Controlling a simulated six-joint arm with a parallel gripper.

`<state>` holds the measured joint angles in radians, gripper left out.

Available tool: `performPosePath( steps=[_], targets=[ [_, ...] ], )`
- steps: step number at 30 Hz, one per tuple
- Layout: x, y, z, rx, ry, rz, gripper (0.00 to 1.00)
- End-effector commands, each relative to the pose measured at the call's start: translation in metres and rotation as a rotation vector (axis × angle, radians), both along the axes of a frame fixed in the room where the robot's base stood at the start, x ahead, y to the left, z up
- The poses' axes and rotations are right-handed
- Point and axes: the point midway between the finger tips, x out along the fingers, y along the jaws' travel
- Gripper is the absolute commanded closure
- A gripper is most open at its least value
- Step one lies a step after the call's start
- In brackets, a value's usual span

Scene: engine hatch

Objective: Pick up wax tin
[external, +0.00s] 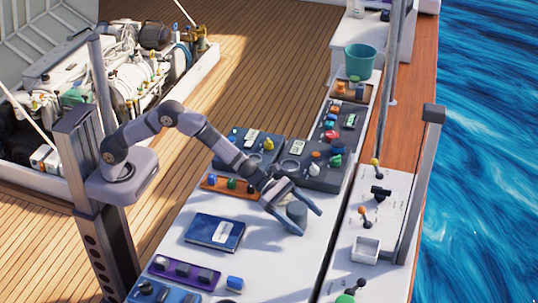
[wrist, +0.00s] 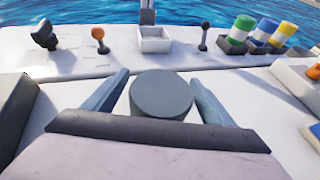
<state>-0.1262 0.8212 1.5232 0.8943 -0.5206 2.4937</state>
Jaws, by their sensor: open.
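The wax tin appears to be the grey round tin (external: 297,211) on the white bench top. In the wrist view the grey tin (wrist: 161,94) shows its flat round lid, upright, between my two fingers. My gripper (external: 302,222) is open, with one finger on each side of the tin. In the wrist view my gripper (wrist: 160,97) has a visible gap between the tin and the left finger; the right finger is close to its side. I cannot tell whether it touches. The tin's lower part is hidden by my gripper body.
A blue book (external: 214,232) lies left of my gripper. An orange tray (external: 230,186) with small items and dark grey trays (external: 322,180) stand behind it. A white box (external: 365,250) and levers sit on the right ledge. Bench around the tin is clear.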

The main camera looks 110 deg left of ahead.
Motion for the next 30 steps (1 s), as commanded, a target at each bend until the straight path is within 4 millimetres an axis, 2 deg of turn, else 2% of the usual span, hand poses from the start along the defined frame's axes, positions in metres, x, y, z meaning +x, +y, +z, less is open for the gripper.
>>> performPosePath(
  steps=[10, 11, 15, 18, 25, 30],
  targets=[
    [0.004, -0.002, -0.002, -0.001, 0.000, 0.000, 0.22],
    [0.004, -0.002, -0.002, -0.001, 0.000, 0.000, 0.25],
    [0.004, -0.001, -0.002, -0.001, -0.001, 0.000, 0.58],
    [0.005, -0.001, 0.000, -0.001, -0.004, 0.000, 0.78],
    [0.005, -0.001, 0.001, -0.002, -0.005, 0.000, 0.78],
    [0.005, -0.002, 0.012, -0.001, -0.007, -0.002, 0.78]
  ],
)
